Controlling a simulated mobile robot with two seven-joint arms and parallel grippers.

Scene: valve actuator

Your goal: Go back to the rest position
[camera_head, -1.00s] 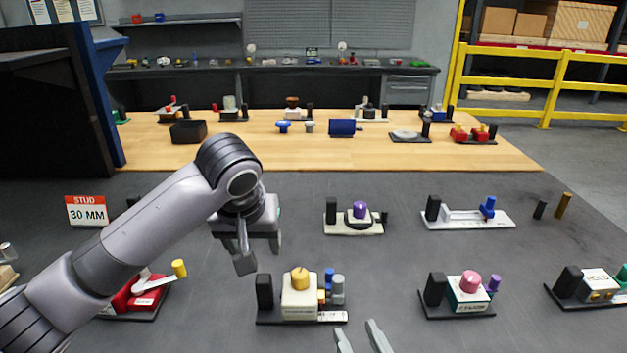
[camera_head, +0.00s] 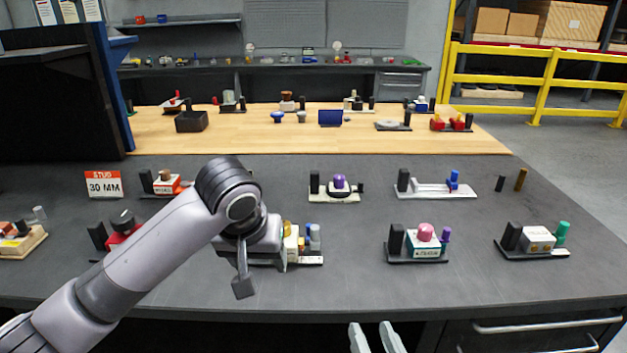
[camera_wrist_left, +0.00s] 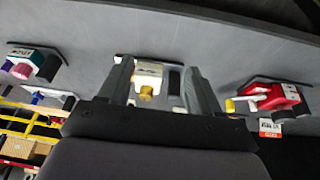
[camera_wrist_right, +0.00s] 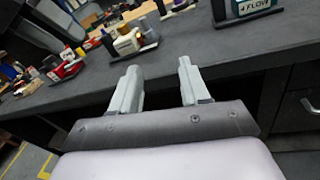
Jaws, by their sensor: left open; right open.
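My left gripper (camera_head: 262,274) hangs over the dark bench in the head view, in front of a cream valve unit (camera_head: 291,244) that it partly hides. In the left wrist view its two fingers (camera_wrist_left: 160,92) are apart, with the cream unit and its yellow knob (camera_wrist_left: 146,92) seen between them and no object gripped. My right gripper (camera_head: 377,338) shows at the bottom edge of the head view, in front of the bench's front edge. In the right wrist view its fingers (camera_wrist_right: 158,88) are apart and empty.
The dark bench (camera_head: 340,285) carries several valve units, among them a pink-knobbed one (camera_head: 426,233), a purple-knobbed one (camera_head: 339,184) and a green-knobbed one (camera_head: 540,238). A "STUD 30 MM" sign (camera_head: 104,184) stands at left. The bench's front strip is clear.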

